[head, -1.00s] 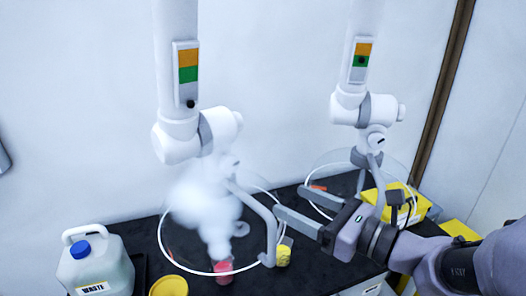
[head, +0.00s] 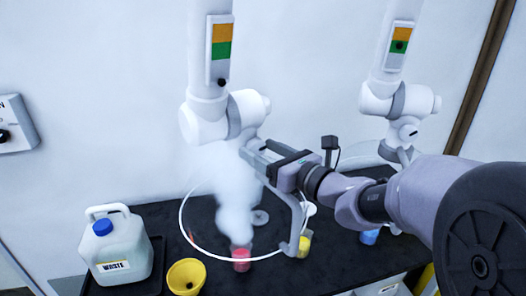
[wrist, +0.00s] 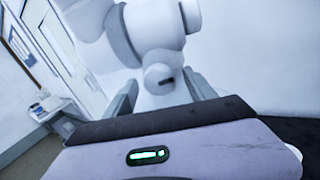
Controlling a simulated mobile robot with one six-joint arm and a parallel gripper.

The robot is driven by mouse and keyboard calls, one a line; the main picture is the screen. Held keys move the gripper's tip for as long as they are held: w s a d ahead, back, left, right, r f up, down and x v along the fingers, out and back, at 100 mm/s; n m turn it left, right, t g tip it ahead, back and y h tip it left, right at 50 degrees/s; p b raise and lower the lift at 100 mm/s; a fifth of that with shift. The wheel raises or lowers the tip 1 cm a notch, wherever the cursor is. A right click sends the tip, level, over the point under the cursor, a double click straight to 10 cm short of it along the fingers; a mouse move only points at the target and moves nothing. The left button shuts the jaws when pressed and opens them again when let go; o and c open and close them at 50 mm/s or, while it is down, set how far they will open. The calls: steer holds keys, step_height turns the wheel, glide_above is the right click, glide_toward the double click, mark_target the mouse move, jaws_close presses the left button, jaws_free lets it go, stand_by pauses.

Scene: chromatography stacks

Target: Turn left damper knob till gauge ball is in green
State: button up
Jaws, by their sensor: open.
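The left extraction arm's gauge (head: 220,50) has orange, green and grey bands. Its black ball (head: 222,82) sits at the bottom, in the grey below the green. The left damper knob (wrist: 158,78) is a round white knob with a dark slot mark, on the lower joint. My gripper (head: 256,151) is open at that joint. In the wrist view the knob appears between the two grey fingers, with space on both sides; I cannot tell how deep it sits. In the head view my gripper mostly hides the knob.
White vapour (head: 235,195) rises from a red beaker (head: 241,258) under the left hood ring. A waste jug (head: 118,250), yellow funnel (head: 186,277) and yellow beaker (head: 304,243) stand on the black bench. The right gauge's (head: 401,42) ball is in green.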

steer(key=c, duration=1.3)
steer(key=shift+f+n+b, duration=0.25)
steer(key=shift+n+b, duration=0.7)
steer(key=shift+n, duration=0.05)
steer(key=shift+c, duration=0.3)
steer(key=shift+n+b, duration=0.6)
steer(key=shift+n, duration=0.2)
steer(key=shift+r+n+h, duration=0.25)
steer(key=shift+n+h, duration=0.05)
steer(key=shift+n, duration=0.3)
steer(key=o, duration=1.4)
steer(key=shift+c, duration=0.2)
